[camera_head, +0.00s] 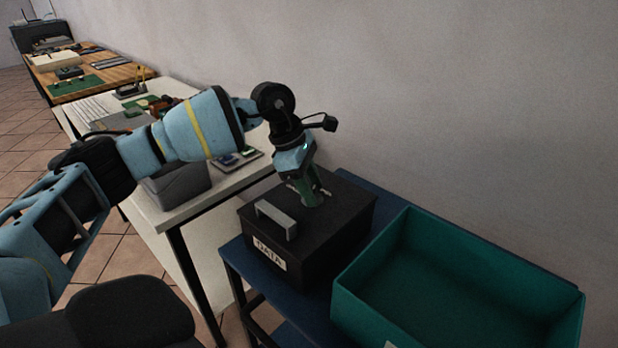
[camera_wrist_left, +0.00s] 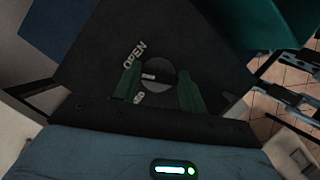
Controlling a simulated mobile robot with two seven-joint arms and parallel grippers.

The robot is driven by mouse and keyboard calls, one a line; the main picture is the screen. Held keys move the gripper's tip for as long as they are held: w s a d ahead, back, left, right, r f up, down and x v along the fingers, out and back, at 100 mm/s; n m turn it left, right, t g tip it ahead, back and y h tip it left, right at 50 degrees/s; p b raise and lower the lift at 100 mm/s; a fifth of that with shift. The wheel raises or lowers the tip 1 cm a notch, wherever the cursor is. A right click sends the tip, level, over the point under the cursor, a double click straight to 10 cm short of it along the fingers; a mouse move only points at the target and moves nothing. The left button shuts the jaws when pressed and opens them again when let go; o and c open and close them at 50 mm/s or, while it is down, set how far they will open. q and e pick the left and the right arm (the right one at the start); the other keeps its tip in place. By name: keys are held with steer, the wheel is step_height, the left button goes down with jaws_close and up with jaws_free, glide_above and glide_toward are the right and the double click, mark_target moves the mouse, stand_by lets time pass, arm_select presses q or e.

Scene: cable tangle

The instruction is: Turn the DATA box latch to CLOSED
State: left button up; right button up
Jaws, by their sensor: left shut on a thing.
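The black DATA box (camera_head: 335,232) stands on a blue table, with a white DATA label (camera_head: 269,253) on its front and a grey handle (camera_head: 277,220) on its lid. My left gripper (camera_head: 312,196) reaches down onto the lid behind the handle. In the left wrist view my left gripper (camera_wrist_left: 160,92) has its green fingers on either side of the round dark latch (camera_wrist_left: 158,74), shut on it. The word OPEN (camera_wrist_left: 134,55) shows on the lid. A second word (camera_wrist_left: 139,98) is mostly hidden by a finger. My right gripper is not in view.
An open teal crate (camera_head: 455,285) stands right of the box on the blue table (camera_head: 238,262). A white table (camera_head: 195,205) with a grey bin (camera_head: 180,186) stands to the left. The wall rises close behind the box.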

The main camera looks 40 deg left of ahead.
arm_select(q)
steer(key=n+t+p, duration=0.1)
steer(key=n, duration=0.1)
steer(key=shift+s+r+n+y+p, duration=0.1)
steer(key=shift+r+n+y+p, duration=0.05)
steer(key=shift+n+y+p, duration=0.2)
steer(key=n+p, duration=0.1)
steer(key=n, duration=0.2)
steer(key=shift+d+t+y+p, duration=0.15)
steer(key=shift+t+y+p, duration=0.2)
steer(key=shift+t+p, duration=0.05)
steer(key=n+y+p, duration=0.1)
steer(key=n+p, duration=0.1)
steer(key=n, duration=0.1)
steer(key=shift+t, duration=0.3)
steer(key=shift+n+y+p, duration=0.3)
steer(key=shift+n, duration=0.55)
steer(key=shift+n+y+p, duration=0.4)
steer(key=shift+n, duration=0.5)
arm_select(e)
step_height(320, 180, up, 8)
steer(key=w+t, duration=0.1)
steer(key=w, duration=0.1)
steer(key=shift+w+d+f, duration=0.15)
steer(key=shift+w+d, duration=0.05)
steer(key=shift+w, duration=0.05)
arm_select(q)
steer(key=shift+f, duration=0.2)
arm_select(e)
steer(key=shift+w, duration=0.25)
